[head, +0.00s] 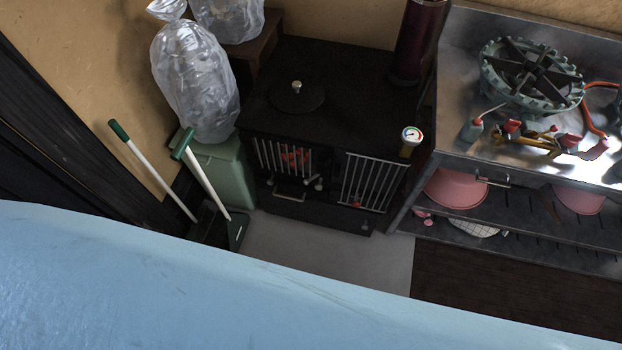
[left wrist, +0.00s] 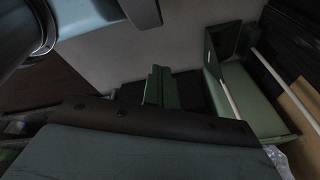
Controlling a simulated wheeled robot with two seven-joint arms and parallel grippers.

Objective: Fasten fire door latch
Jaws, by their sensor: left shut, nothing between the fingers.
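The black stove (head: 325,75) stands against the back wall in the head view. Its front has a left barred fire door (head: 283,157) with a red glow behind it and a right barred door (head: 372,183) with pale bars. A small pale metal latch or knob (head: 318,183) shows between the doors; I cannot tell whether it is fastened. My left gripper (left wrist: 161,86) shows in the left wrist view as two green fingers close together, shut and empty. It is apart from the stove doors, which I cannot make out in that view. My right gripper is in neither view.
A green bin (head: 222,165) with a clear bag (head: 195,80) on it and a long-handled dustpan (head: 238,228) stand left of the stove. A metal counter (head: 455,105) with a burner (head: 530,75) is at the right. A pale blue surface hides the lower head view.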

